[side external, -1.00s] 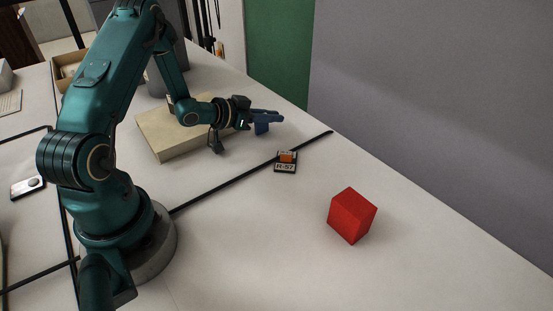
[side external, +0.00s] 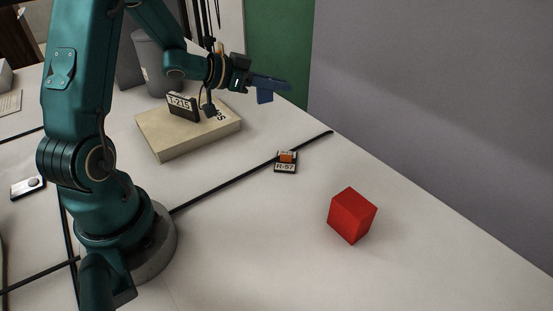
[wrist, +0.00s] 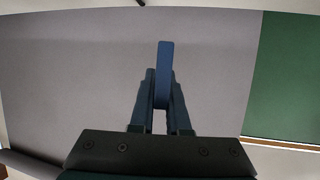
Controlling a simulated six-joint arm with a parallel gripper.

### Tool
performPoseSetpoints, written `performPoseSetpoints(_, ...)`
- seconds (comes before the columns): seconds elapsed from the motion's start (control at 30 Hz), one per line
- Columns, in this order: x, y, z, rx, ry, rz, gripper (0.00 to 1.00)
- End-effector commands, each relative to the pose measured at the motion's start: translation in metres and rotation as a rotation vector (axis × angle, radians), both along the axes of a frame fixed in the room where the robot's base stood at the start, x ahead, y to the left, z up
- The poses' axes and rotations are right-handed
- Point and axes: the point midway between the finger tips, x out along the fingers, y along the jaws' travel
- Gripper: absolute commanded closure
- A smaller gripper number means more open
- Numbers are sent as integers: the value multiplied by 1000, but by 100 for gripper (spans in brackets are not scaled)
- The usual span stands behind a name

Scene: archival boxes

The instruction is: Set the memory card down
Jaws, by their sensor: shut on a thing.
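A blue, flat piece that I take for the memory card (side external: 265,97) is held in my gripper (side external: 277,84). In the side view it hangs below the dark blue fingers, in the air beyond the beige box. In the wrist view the memory card (wrist: 165,62) stands edge-on between the fingers of my gripper (wrist: 163,98) and sticks out past their tips. The gripper is shut on it. Its faces are mostly hidden by the fingers.
The beige box (side external: 178,141) lies on the white table with a black T-215 label plate (side external: 183,106) on it. A black R-57 plate with an orange piece (side external: 286,162) and a red cube (side external: 351,216) lie nearer. Bare table surrounds the cube. Grey and green walls stand behind.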

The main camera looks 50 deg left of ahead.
Motion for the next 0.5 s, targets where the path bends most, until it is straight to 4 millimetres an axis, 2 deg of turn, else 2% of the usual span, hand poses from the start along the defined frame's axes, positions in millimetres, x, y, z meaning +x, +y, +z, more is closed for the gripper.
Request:
performPoseSetpoints(0.17, -20, -68, 4, -1, 0, -315, 100)
performPoseSetpoints(0.27, -42, -110, 5, -2, 0, -522, 100)
performPoseSetpoints(0.4, -87, -165, 6, -3, 2, -839, 100)
performPoseSetpoints(0.5, -121, -193, 7, -4, 1, -1043, 100)
